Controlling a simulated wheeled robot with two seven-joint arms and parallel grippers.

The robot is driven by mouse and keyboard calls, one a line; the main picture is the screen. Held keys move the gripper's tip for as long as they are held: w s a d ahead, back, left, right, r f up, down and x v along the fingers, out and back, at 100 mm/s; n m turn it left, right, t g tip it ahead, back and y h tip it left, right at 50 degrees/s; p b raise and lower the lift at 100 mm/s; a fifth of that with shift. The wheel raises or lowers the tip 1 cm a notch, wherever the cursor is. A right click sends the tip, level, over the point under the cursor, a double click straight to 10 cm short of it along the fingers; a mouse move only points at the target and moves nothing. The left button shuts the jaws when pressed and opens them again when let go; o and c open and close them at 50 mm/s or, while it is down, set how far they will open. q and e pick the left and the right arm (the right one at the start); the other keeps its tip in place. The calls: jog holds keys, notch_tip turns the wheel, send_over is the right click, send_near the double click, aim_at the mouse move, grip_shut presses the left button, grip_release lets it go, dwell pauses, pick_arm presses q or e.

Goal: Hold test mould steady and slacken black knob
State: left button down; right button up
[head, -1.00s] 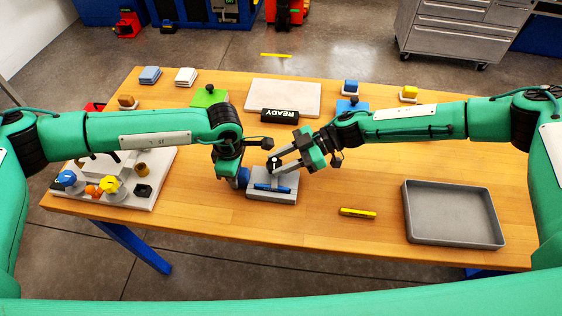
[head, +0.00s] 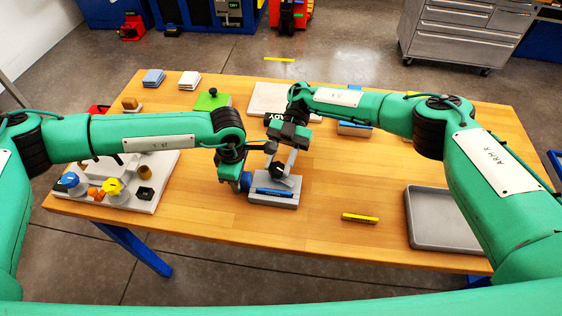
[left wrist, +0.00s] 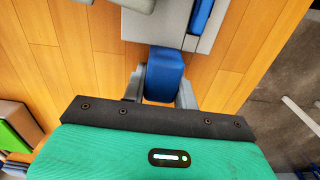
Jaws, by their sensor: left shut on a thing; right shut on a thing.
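The test mould (head: 290,203) is a grey block on the wooden table, with a blue bar (head: 274,192) along its front. The black knob (head: 280,169) stands on top of the mould, partly hidden by my right fingers. My left gripper (head: 245,182) is at the mould's left side. In the left wrist view its fingers close on a blue block (left wrist: 164,76) that adjoins the grey mould (left wrist: 160,32). My right gripper (head: 283,165) comes down from behind, shut on the black knob. Whether the knob has turned cannot be made out.
A yellow marker (head: 360,217) lies right of the mould. A grey tray (head: 447,246) is at the right front, partly under my right arm. A white board with several fittings (head: 148,203) stands at left.

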jog(key=shift+s+a+f+n+g+h, duration=0.1)
jog(key=shift+n+g+h, duration=0.15)
jog(key=shift+n+h, duration=0.4)
jog(key=shift+w+a+r+n+g+h, duration=0.1)
jog(key=shift+a+n+g+h, duration=0.1)
jog(key=shift+n+h, duration=0.45)
jog(key=shift+s+a+f+n+g+h, duration=0.1)
jog(key=shift+n+g+h, duration=0.15)
jog(key=shift+n+h, duration=0.35)
jog(key=shift+h, duration=0.3)
jog(key=o, duration=1)
jog(key=shift+d, duration=0.1)
jog(key=shift+m+y, duration=0.3)
jog(key=shift+y, duration=0.1)
